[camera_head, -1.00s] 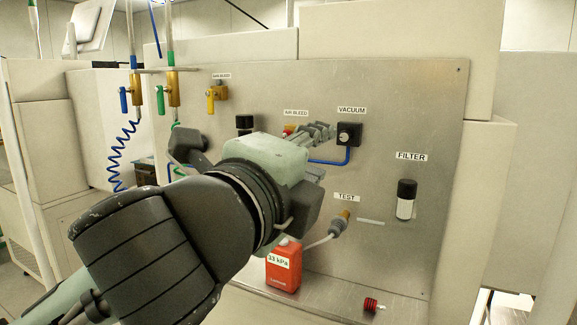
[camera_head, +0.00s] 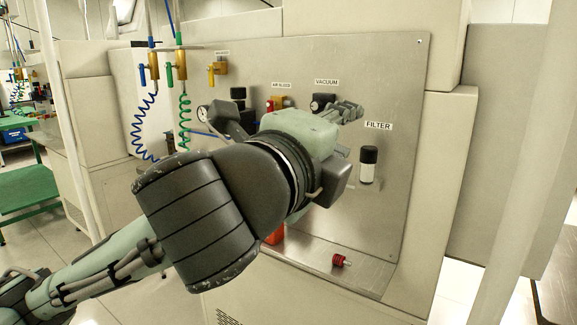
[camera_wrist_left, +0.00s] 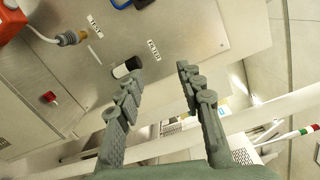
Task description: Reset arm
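My left arm comes in from the left, and my left gripper (camera_head: 350,111) is in front of the panel, between the VACUUM and FILTER labels. In the left wrist view the gripper (camera_wrist_left: 160,70) has its two fingers apart with nothing between them. The black vacuum knob (camera_head: 321,102) is just left of the gripper and partly covered by it. The black and white filter (camera_head: 368,165) is below and right of the gripper; it also shows beside the left finger in the wrist view (camera_wrist_left: 124,68). My right gripper is not in view.
The metal panel (camera_head: 400,90) carries blue and green coiled hoses (camera_head: 185,120) at its left. A red fitting (camera_head: 340,261) lies on the ledge. The red 33 kPa box is mostly hidden by my arm but shows in the wrist view (camera_wrist_left: 10,22). Green tables (camera_head: 30,190) stand far left.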

